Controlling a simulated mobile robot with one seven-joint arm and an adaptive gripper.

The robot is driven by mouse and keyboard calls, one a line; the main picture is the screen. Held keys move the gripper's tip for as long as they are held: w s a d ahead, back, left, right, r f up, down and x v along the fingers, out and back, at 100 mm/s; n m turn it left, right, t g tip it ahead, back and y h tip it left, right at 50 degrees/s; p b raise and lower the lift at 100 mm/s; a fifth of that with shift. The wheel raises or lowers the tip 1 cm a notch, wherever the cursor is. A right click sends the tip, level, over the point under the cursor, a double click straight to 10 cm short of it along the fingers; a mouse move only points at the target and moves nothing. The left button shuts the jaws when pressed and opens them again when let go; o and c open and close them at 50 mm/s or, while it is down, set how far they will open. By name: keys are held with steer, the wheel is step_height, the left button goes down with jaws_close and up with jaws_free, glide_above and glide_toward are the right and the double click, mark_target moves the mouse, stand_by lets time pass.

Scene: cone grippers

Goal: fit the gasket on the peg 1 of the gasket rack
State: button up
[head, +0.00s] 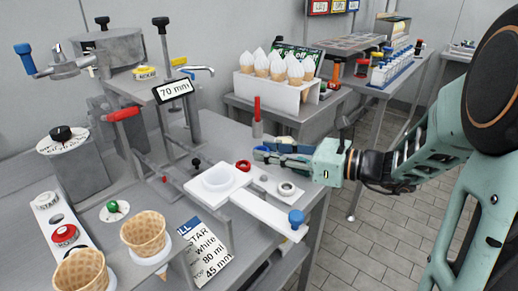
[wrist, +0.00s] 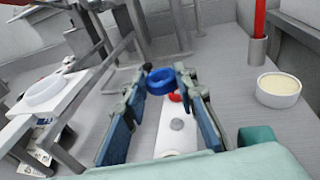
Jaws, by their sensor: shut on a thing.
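My gripper (wrist: 163,84) is shut on a blue ring gasket (wrist: 160,79), which sits between its fingertips in the wrist view. In the head view the blue gasket (head: 260,151) is at the left end of my gripper (head: 266,154), held above the gasket rack. The white gasket rack (wrist: 178,142) lies below and between the fingers. A red ring (head: 243,165) is at its far end, a bare grey spot or peg (head: 264,178) in the middle, and a grey ring (head: 287,188) at the near end. Peg numbers cannot be read.
A red stick (head: 257,108) in a grey holder stands just behind the gripper. A small cup (wrist: 278,90) stands at the right in the wrist view. A cone stand (head: 270,93) is farther back.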

mark_target(272, 183)
steer(key=shift+d+f, duration=0.35)
steer(key=shift+f, duration=0.3)
steer(key=shift+r, duration=0.1)
steer(key=shift+f+b, duration=1.35)
steer(key=shift+f, duration=0.75)
steer(key=shift+f, duration=0.15)
steer(key=shift+f+b, duration=0.3)
steer(key=shift+f, duration=0.45)
steer(key=o, duration=0.8)
steer(key=v, duration=1.2)
steer(key=shift+s, duration=0.2)
